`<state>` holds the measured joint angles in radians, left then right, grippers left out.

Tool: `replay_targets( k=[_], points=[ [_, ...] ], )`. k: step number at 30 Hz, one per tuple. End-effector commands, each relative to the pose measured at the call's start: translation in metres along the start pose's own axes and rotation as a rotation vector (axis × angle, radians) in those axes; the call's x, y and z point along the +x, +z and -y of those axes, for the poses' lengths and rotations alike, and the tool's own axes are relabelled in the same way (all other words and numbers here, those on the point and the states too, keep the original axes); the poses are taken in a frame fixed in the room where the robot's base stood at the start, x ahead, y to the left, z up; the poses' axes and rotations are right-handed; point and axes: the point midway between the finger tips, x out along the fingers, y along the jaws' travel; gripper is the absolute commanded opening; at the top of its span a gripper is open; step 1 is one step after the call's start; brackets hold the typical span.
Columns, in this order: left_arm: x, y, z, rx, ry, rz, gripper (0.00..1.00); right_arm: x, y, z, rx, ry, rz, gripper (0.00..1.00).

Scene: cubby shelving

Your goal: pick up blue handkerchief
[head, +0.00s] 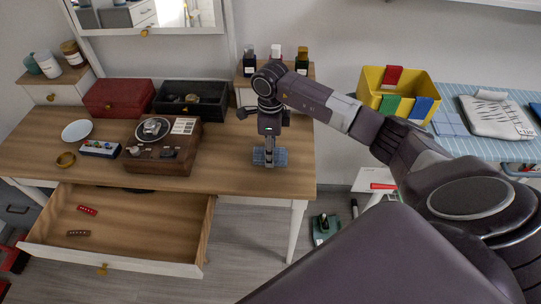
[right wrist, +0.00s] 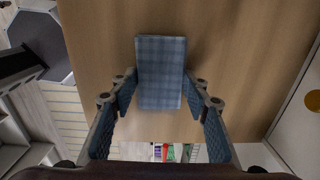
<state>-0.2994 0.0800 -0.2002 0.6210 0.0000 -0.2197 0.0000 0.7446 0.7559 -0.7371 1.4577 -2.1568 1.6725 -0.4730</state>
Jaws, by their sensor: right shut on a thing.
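The blue checked handkerchief (head: 281,157) lies at the right end of the wooden dresser top (head: 230,170). In the right wrist view the handkerchief (right wrist: 160,70) is a folded rectangle between the two finger pads. My right gripper (head: 269,156) points down over it and is shut on it, one finger at each long side. I cannot see a clear gap between the cloth and the wood. My left gripper is not in view.
A dark wooden box (head: 163,150), a red case (head: 118,97) and a black case (head: 190,100) stand left of the handkerchief. Bottles (head: 275,58) stand behind. An open drawer (head: 120,225) juts out in front. A yellow bin (head: 370,82) with cloths stands right.

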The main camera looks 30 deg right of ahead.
Motion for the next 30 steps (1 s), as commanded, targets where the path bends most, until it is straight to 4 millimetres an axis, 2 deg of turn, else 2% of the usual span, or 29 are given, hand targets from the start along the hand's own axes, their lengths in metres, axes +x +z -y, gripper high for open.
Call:
replay_targets(
  k=[8, 14, 20, 27, 30],
  points=[
    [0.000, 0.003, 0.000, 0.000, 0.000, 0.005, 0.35, -0.002, 0.000, 0.000, 0.000, -0.001, 0.001, 0.26],
    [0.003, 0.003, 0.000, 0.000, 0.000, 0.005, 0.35, -0.019, 0.001, 0.001, 0.000, -0.004, 0.002, 0.26],
    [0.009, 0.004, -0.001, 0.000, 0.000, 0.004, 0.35, -0.063, 0.001, 0.002, -0.001, -0.008, 0.004, 0.26],
    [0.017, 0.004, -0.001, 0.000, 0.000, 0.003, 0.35, -0.138, 0.001, 0.002, 0.000, -0.006, 0.005, 0.26],
    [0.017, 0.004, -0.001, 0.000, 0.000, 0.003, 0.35, -0.163, 0.001, 0.001, 0.000, -0.005, 0.004, 0.26]
  ],
)
